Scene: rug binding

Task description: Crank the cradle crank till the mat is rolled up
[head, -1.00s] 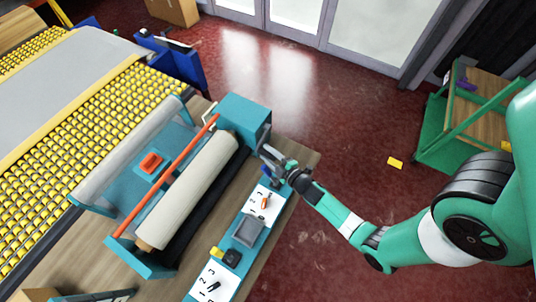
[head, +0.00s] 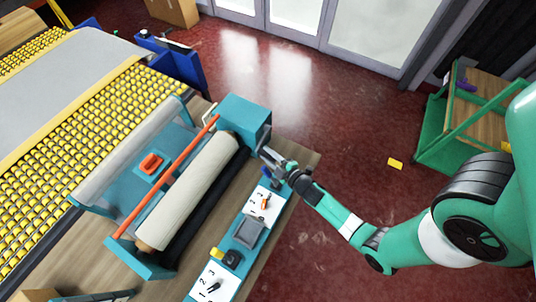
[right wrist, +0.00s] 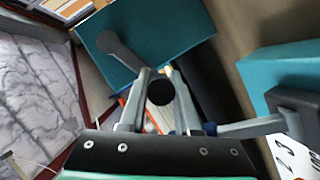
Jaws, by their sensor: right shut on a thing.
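A teal cradle (head: 243,114) on the bench holds a cream mat roll (head: 190,190). The roll looks wound, with its near end showing a brown core. My right gripper (head: 268,157) is at the cradle's right end. In the right wrist view the grey crank arm (right wrist: 122,50) runs from the teal end box to a dark round knob (right wrist: 160,92) between my fingers. My right gripper (right wrist: 158,100) is shut on that crank handle. In the head view the gripper mostly hides the crank. My left gripper is not in view.
An orange bar (head: 165,180) runs along the roll. A yellow-roller table (head: 90,135) stands at left, and a green cart (head: 440,140) on the red floor at right.

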